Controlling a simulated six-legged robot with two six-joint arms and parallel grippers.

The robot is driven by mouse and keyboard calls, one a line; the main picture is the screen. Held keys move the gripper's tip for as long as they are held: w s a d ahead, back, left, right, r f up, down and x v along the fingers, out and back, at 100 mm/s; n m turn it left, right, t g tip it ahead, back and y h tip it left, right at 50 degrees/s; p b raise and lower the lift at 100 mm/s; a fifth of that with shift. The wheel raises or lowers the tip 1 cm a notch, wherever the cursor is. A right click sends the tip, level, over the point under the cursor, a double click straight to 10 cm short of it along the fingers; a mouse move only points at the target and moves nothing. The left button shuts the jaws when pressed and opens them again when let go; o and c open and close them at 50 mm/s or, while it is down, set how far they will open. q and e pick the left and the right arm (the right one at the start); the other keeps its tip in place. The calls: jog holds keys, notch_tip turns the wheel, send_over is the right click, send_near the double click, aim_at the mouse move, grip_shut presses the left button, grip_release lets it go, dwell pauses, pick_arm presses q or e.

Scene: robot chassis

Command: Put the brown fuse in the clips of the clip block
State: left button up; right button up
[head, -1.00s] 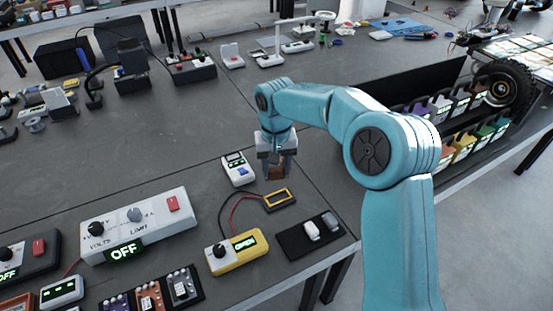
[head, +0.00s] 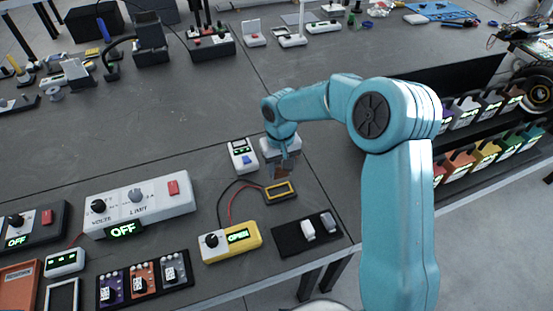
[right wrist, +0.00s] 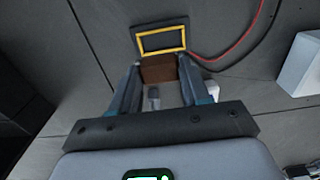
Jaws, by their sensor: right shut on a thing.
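My right gripper (head: 282,172) is shut on the brown fuse (right wrist: 158,70), a brown block between its fingertips in the right wrist view. In the head view the fuse is a small brown patch, partly hidden by the fingers, over the table. It is just behind a small black block with a yellow frame (head: 281,191), which also shows beyond the fingertips in the right wrist view (right wrist: 162,40). I cannot tell which item is the clip block. My left gripper is not in view.
Red and black wires link the framed block to a yellow meter reading OPEN (head: 231,242). A small white meter (head: 242,156) stands left of the gripper. A white supply box (head: 139,202) and coloured modules (head: 143,280) are at left.

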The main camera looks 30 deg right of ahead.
aim_at(279, 170)
jog(key=shift+s+a+r, duration=0.15)
jog(key=shift+a, duration=0.1)
jog(key=shift+d+f, duration=0.2)
jog(key=shift+f, duration=0.05)
jog(key=shift+a+f+b, duration=0.2)
jog(key=shift+f+b, duration=0.7)
jog(key=shift+b, duration=0.2)
notch_tip(279, 170, down, 2)
jog(key=shift+d+b, duration=0.1)
jog(key=shift+b, duration=0.65)
jog(key=shift+f+b, duration=0.65)
jog(key=shift+f, duration=0.2)
jog(key=shift+f+b, duration=0.95)
jog(key=shift+b, duration=0.1)
